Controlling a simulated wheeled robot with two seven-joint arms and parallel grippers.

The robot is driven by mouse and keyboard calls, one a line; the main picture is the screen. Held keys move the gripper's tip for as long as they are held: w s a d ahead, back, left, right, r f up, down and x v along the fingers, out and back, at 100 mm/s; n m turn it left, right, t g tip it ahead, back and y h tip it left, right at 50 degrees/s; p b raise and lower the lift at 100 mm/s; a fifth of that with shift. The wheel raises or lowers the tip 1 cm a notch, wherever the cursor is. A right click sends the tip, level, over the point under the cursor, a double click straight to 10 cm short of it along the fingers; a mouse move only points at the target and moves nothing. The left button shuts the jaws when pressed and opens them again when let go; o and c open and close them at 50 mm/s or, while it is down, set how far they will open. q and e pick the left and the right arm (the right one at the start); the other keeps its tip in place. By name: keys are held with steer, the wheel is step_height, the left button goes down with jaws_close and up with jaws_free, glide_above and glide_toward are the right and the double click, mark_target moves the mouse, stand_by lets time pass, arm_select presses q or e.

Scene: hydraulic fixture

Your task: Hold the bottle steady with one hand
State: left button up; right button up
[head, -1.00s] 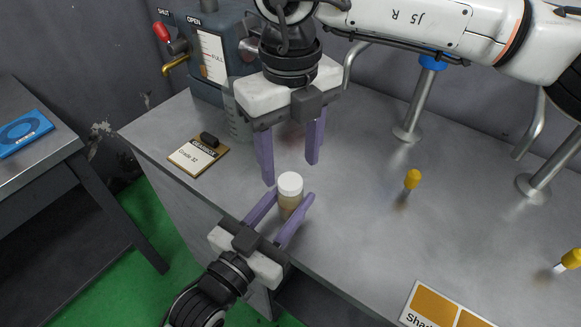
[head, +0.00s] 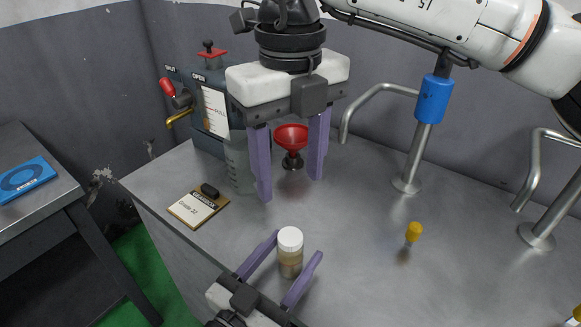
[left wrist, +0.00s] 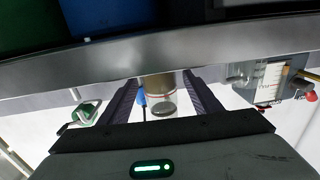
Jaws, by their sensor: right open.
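The small bottle (head: 291,262) has a white cap and a brownish body. It stands upright on the grey metal table. My left gripper (head: 298,246) has its purple fingers on either side of the bottle, with gaps between fingers and bottle. In the left wrist view the bottle (left wrist: 160,86) also shows between the two spread fingers (left wrist: 165,88). My right gripper (head: 290,188) is open and empty, pointing down above and behind the bottle.
A red funnel (head: 291,137) and a clear measuring jug (head: 239,165) stand behind my right gripper. A label board (head: 196,210) lies at left. A yellow-topped item (head: 414,232) stands at right. Metal posts (head: 412,165) stand at the back right.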

arm_select(q)
steer(key=v, duration=1)
steer(key=shift+s+b, duration=0.15)
steer(key=shift+b, duration=0.2)
